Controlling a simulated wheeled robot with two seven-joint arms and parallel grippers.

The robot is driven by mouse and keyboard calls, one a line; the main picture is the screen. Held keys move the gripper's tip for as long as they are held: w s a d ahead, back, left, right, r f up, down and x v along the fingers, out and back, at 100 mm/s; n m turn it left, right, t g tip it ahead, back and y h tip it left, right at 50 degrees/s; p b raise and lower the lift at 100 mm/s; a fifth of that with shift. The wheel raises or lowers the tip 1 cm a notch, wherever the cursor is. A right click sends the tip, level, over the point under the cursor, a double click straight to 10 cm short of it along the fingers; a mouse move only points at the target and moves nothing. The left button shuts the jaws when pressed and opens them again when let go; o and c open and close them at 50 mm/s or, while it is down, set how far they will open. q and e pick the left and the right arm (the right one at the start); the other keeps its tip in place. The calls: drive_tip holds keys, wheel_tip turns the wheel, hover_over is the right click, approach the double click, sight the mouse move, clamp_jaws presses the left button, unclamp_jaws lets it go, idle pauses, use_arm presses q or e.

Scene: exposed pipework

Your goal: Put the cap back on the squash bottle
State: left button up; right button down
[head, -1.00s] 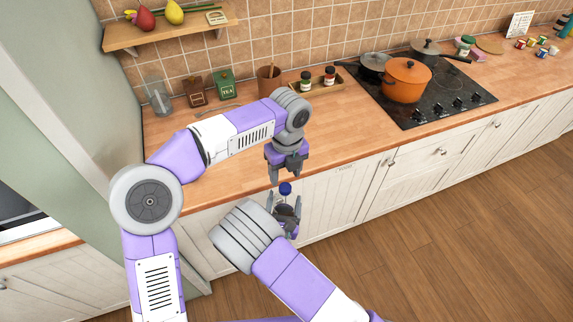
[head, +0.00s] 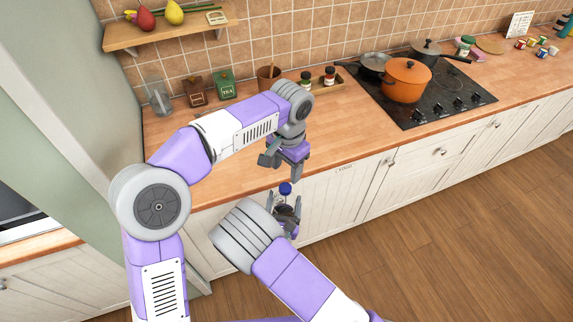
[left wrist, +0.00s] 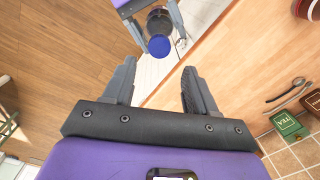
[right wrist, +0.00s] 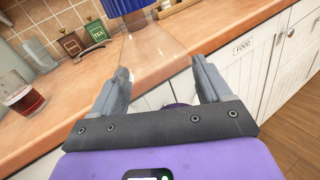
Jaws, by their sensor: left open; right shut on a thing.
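A clear squash bottle (right wrist: 145,58) stands between the fingers of my right gripper (right wrist: 160,66), which is shut on it in front of the counter. The blue cap (head: 285,188) sits on top of the bottle; it also shows in the left wrist view (left wrist: 159,45) and at the top of the right wrist view (right wrist: 120,6). How tightly it is seated I cannot tell. My left gripper (head: 281,168) is open and empty above the cap, its fingers apart from it. In the head view my right gripper (head: 287,212) hides most of the bottle.
The wooden counter edge (head: 345,160) runs just behind the grippers. A glass of red drink (right wrist: 22,98), a brown canister (head: 196,92) and a green tea canister (head: 224,84) stand on it. An orange pot (head: 406,80) is on the hob at right.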

sight(285, 187)
use_arm(q)
drive_tip(key=n, duration=0.3)
drive_tip(key=shift+r+n, duration=0.2)
drive_tip(key=shift+n, duration=0.2)
drive_tip(key=shift+f, duration=0.15)
drive_tip(key=shift+a+f, duration=0.15)
drive_tip(key=shift+f, duration=3.75)
drive_tip(key=shift+c, duration=0.5)
clamp_jaws()
drive_tip(key=shift+m, duration=0.9)
drive_tip(key=shift+o, duration=0.8)
unclamp_jaws()
